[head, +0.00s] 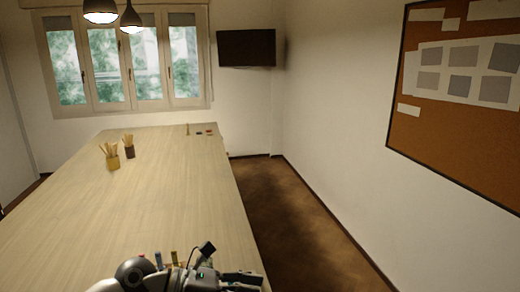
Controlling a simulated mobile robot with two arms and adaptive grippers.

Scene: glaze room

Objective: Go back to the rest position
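My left gripper (241,281) shows at the bottom edge of the head view, at the end of a white and grey arm coming in from the left. It is over the near right part of the long wooden table (130,210). Its dark fingers point right and are partly cut off by the picture's edge, so I cannot tell how far apart they are. I see nothing clearly held in it. My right gripper is not in view.
Small coloured items (158,260) stand just behind my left arm. A yellow cup (113,162) and a dark cup (129,152), both with sticks, stand farther along the table. Small items (209,132) lie at its far end. Brown floor (290,215) is clear between table and right wall.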

